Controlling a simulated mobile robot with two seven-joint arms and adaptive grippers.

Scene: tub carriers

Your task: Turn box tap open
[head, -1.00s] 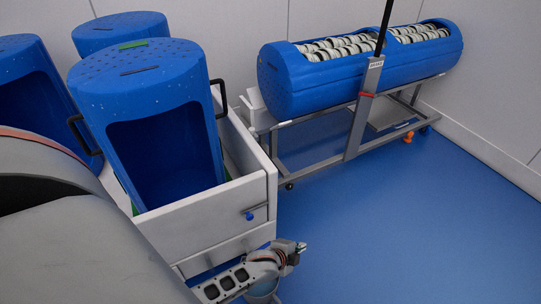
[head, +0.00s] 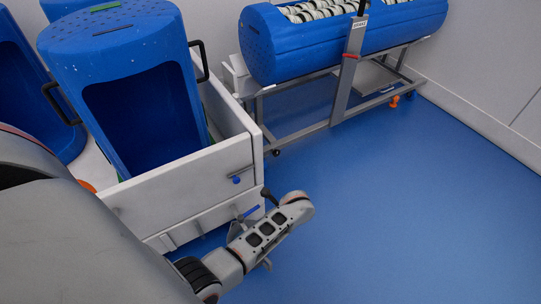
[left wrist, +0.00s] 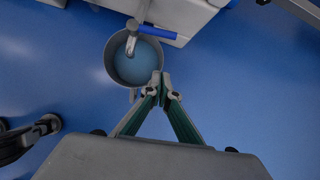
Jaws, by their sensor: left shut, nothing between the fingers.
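In the left wrist view, a metal tap (left wrist: 131,41) with a long blue lever (left wrist: 160,33) projects from a pale box (left wrist: 180,12). The lever lies across to the right of the tap, over a grey bucket (left wrist: 111,62). My left gripper (left wrist: 161,76) is shut and empty, its tips near the bucket's lower right rim and apart from the lever. In the head view the blue lever (head: 250,212) shows low at the white box's (head: 180,193) front corner, beside my left wrist. The fingertips are not clear there. My right gripper is not in view.
A blue tub (head: 125,70) stands in the white box. A small blue knob (head: 237,180) on a rod sits on the box's front. A long blue tub with white rolls (head: 290,50) lies on a metal frame (head: 345,85) behind. The blue floor at right is clear.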

